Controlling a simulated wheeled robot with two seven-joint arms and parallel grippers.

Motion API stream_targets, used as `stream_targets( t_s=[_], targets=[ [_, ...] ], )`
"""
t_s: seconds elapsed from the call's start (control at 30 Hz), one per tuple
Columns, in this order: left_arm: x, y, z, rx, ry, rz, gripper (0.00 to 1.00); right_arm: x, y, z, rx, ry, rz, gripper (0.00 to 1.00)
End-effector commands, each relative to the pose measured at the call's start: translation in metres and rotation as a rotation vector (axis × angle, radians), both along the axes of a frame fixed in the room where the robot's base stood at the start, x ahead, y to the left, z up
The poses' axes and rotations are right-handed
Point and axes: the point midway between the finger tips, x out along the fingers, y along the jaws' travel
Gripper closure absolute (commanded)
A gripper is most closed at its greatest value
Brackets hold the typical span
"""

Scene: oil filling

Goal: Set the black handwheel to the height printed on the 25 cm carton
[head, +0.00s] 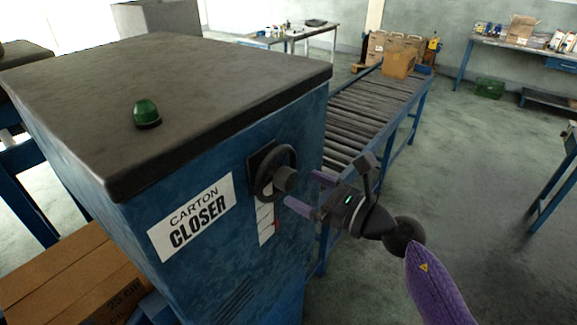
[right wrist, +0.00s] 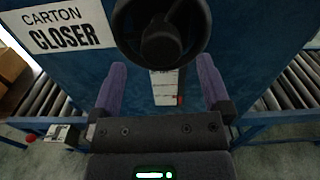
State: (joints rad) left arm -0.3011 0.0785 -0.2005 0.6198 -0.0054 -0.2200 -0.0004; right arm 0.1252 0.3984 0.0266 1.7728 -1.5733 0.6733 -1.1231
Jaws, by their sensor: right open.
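The black handwheel (head: 263,180) is mounted on the side of the blue carton closer machine (head: 200,265). It also shows at the top of the right wrist view (right wrist: 160,42). A white scale strip (head: 265,222) with a red mark hangs below it; its figures are too small to read. My right gripper (head: 305,190) is open and empty, its purple fingers apart in front of the handwheel and not visibly around it. My left gripper is not in view.
A roller conveyor (head: 365,110) runs away behind the machine, with another carton (head: 400,63) at its far end. A green lamp (head: 147,113) sits on the machine's top. Workbenches stand along the back. The floor to the right is mostly clear.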

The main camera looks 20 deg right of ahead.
Motion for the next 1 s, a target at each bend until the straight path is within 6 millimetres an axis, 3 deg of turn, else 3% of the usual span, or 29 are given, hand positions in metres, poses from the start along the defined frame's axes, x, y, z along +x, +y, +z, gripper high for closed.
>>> stream_targets(
  t_s=[0.2, 0.57, 1.0],
  targets=[
    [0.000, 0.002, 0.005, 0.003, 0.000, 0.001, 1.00, 0.026, 0.020, 0.000, 0.004, 0.001, -0.001, 0.01],
    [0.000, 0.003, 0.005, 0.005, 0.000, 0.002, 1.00, 0.031, 0.024, -0.001, 0.004, 0.003, -0.001, 0.01],
    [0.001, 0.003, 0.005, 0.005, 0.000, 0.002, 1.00, 0.031, 0.024, -0.001, 0.004, 0.003, -0.001, 0.94]
  ],
)
